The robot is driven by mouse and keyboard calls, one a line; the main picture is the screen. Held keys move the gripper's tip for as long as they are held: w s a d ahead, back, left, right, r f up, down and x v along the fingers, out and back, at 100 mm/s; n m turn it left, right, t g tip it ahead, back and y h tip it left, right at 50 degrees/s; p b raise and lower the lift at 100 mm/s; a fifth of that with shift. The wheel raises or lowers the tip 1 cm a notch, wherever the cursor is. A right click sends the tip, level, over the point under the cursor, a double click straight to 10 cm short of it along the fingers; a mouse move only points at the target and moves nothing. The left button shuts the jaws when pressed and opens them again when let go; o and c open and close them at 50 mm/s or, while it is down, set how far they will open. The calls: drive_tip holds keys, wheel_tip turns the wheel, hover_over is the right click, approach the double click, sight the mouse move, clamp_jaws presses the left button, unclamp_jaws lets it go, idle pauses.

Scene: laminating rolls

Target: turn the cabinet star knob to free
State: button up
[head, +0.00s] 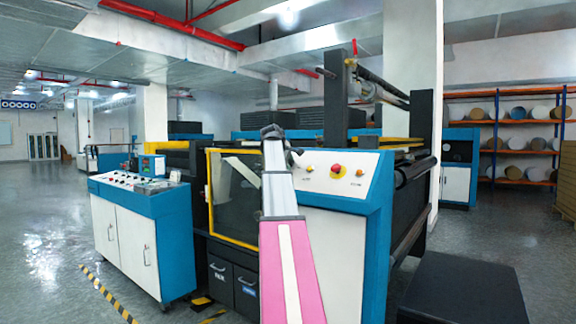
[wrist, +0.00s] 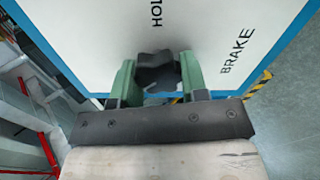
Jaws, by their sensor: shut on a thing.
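The black star knob (wrist: 153,72) shows in the wrist view on a white panel (wrist: 95,35) with a blue edge. My gripper (wrist: 157,80) has its two green fingers on either side of the knob and is shut on it. The panel bears the word BRAKE to the right of the knob and a partly cut-off word starting "HOL" above it. A marking below the knob is mostly hidden by the fingers. I cannot tell which mark the knob points to. In the head view my arm reaches to the machine, and the knob is not distinguishable there.
In the head view the machine's white end panel (head: 335,240) carries a red button (head: 337,169) near my arm. A control cabinet (head: 130,240) stands to the left and a dark box (head: 460,290) at the lower right. Open floor (head: 50,260) lies at far left.

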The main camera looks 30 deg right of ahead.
drive_tip(key=n, duration=0.5)
drive_tip(key=shift+s+a+f+n, duration=0.1)
drive_tip(key=shift+f+n, duration=0.05)
drive_tip(key=shift+n, duration=0.15)
drive_tip(key=shift+s+n, duration=0.1)
drive_tip(key=shift+n, duration=2)
drive_tip(key=shift+g, duration=0.3)
drive_tip(key=o, duration=0.9)
drive_tip(key=v, duration=1)
drive_tip(key=shift+s+a+r, duration=0.15)
drive_tip(key=shift+a+r, duration=0.05)
drive_tip(key=shift+r, duration=0.1)
